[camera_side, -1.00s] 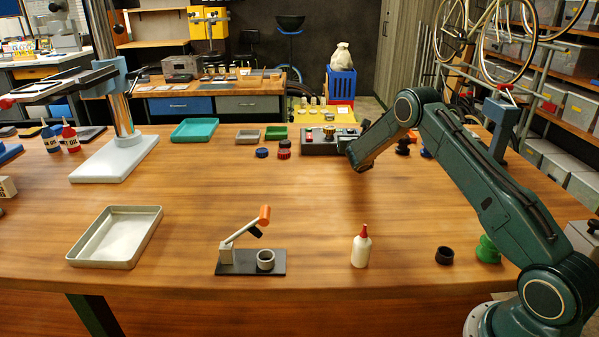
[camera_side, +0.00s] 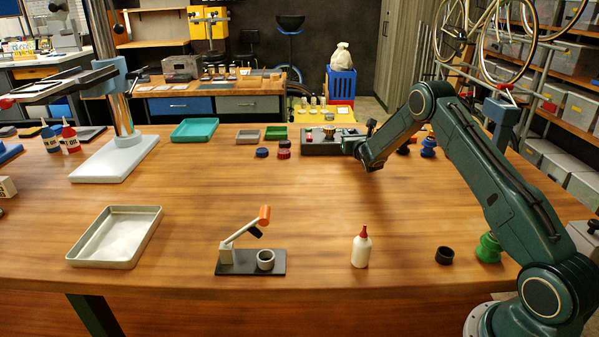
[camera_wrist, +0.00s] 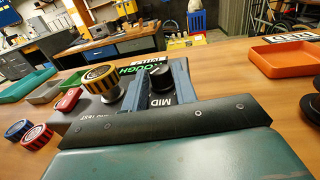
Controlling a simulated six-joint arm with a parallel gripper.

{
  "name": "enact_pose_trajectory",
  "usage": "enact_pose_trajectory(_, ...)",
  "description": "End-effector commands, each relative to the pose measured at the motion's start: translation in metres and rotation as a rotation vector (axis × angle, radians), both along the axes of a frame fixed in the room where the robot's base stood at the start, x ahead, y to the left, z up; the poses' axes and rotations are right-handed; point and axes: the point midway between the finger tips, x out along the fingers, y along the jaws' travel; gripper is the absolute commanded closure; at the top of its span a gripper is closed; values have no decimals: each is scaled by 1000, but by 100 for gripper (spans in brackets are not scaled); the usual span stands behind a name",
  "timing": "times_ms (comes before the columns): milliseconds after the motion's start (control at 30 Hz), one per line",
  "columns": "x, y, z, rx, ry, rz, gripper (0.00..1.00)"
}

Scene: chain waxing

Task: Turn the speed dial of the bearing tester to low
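The bearing tester (camera_side: 318,149) is a dark grey box at the back of the bench, and it also shows in the wrist view (camera_wrist: 85,126). A round black knob (camera_wrist: 161,74), which looks like the speed dial, stands near printed words reading "MID" and "ROUGH". My gripper (camera_wrist: 160,80) is at the tester's right end, its two blue-grey fingers apart on either side of the black knob. I cannot tell whether they touch it. The dial's pointer is not readable. In the side view my gripper (camera_side: 362,152) hides part of the tester's right end.
On the tester are a yellow-and-black ringed knob (camera_wrist: 101,80) and a red button (camera_wrist: 68,100). Red and blue round tins (camera_wrist: 37,136) sit left of it. An orange tray (camera_wrist: 285,58) and black spools (camera_wrist: 312,82) are to the right.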

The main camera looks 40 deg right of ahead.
Motion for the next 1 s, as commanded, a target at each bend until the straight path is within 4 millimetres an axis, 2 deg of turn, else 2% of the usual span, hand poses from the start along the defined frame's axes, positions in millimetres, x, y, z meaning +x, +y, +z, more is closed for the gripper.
enact_pose_trajectory(33, 0, 1, -1, 1, 1, 2, 62)
enact_pose_trajectory(100, 0, 1, -1, 1, 1, 1, 51)
enact_pose_trajectory(567, -2, 2, 0, 0, 0, 0, 51)
enact_pose_trajectory(1000, -28, 23, 0, 0, 2, 1, 51)
